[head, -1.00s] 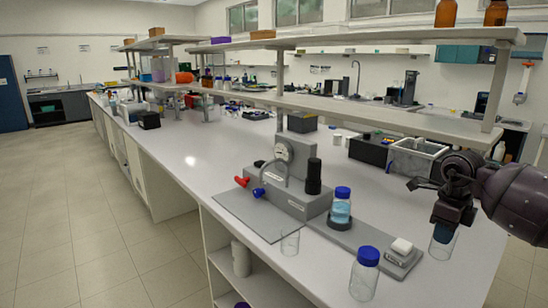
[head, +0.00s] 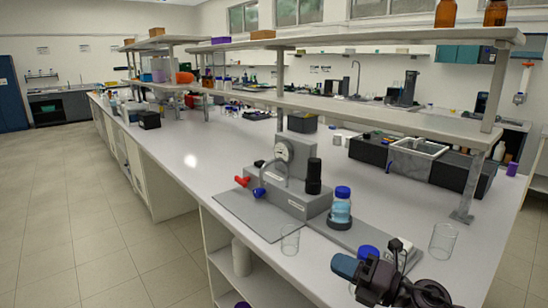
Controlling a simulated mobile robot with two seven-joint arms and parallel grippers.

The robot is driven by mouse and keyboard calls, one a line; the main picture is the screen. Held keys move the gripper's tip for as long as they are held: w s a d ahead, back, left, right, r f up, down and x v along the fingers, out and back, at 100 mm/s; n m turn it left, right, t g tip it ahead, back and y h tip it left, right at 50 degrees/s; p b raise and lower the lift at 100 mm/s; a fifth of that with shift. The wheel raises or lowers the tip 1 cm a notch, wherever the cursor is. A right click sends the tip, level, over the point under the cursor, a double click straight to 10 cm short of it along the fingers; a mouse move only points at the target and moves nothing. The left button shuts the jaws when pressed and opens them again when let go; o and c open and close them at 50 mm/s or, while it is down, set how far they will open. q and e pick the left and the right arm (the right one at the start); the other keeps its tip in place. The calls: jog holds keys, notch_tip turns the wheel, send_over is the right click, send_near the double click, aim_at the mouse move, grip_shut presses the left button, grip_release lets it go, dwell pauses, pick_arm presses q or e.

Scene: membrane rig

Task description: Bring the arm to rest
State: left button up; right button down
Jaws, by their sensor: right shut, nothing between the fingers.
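My right gripper (head: 345,266) is low at the front right of the bench, with its dark wrist and arm coming in from the bottom right. Its blue-grey fingers point left and are shut with nothing between them. It hides most of a bottle, whose blue cap (head: 368,253) shows just behind it. My left gripper is not in view.
An empty glass beaker (head: 443,242) stands right of my gripper. Another beaker (head: 290,240) stands to the left. The grey rig (head: 290,200) with a gauge, red and blue handles and a blue-capped bottle (head: 341,208) stands behind. A shelf (head: 380,112) overhangs the bench.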

jog(key=s+d+f+m+t+h, duration=0.2)
jog(key=s+d+f+m+h, duration=0.15)
jog(key=m+h, duration=0.4)
jog(key=s+d+f+m+t+h, duration=0.15)
jog(key=d+m+h, duration=0.3)
jog(key=m, duration=0.55)
jog(key=s+d+f+m+t+h, duration=0.2)
jog(key=s+d+f+m+h, duration=0.3)
jog(key=m, duration=0.4)
jog(key=s+d+f+m+g, duration=0.1)
jog(key=s+f+m+g, duration=0.4)
jog(key=s, duration=0.5)
jog(key=s+f+m+g, duration=0.3)
jog(key=s+g, duration=0.4)
jog(key=s, duration=0.3)
jog(key=w+f+n+t, duration=0.1)
jog(key=w+f+t, duration=0.6)
jog(key=f, duration=0.3)
jog(key=shift+w+f+t+y, duration=0.15)
jog(key=shift+f+t+y, duration=0.15)
jog(key=shift+f+t, duration=0.1)
